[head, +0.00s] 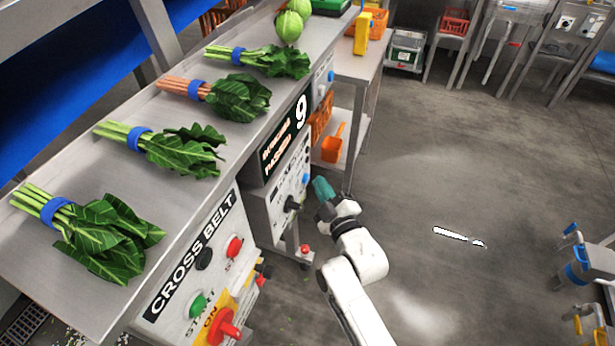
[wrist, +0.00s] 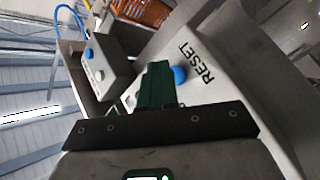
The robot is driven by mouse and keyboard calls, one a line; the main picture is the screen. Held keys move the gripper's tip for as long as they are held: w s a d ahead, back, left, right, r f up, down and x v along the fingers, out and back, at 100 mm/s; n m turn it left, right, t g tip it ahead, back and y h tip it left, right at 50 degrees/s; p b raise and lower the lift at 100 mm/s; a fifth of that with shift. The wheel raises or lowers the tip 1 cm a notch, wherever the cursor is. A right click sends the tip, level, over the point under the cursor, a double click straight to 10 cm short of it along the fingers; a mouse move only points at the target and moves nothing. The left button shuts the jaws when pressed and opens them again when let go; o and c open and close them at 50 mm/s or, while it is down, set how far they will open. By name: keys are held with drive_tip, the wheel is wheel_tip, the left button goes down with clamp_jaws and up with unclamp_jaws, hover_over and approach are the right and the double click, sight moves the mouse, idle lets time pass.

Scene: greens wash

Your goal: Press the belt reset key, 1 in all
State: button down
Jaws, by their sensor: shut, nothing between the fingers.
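The reset key is a round blue button (wrist: 180,75) beside the word RESET on a grey panel in the wrist view. In the head view a blue button (head: 306,179) shows on the panel below the lit sign. My gripper (head: 322,187) has teal fingers and is shut and empty, just right of that panel. In the wrist view the gripper (wrist: 155,84) covers the panel just left of the blue key. The fingertips look close to the key; I cannot tell whether they touch it.
A CROSS BELT panel (head: 200,262) with red, green and black buttons stands nearer. A black knob (head: 292,204) sticks out below the blue button. Bundled greens (head: 105,235) lie on the steel belt (head: 75,160). A shelf trolley (head: 352,68) stands beyond. The floor at right is mostly clear.

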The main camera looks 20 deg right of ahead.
drive_tip(key=shift+w+a+p, duration=0.15)
drive_tip(key=shift+a+p, duration=0.1)
drive_tip(key=shift+p, duration=0.1)
drive_tip(key=shift+w+a+p, duration=0.3)
drive_tip(key=shift+a+p, duration=0.05)
drive_tip(key=shift+p, duration=0.15)
idle(1.0)
drive_tip(key=shift+s+d+b, duration=0.55)
drive_tip(key=shift+d+b, duration=0.1)
drive_tip(key=shift+b, duration=0.15)
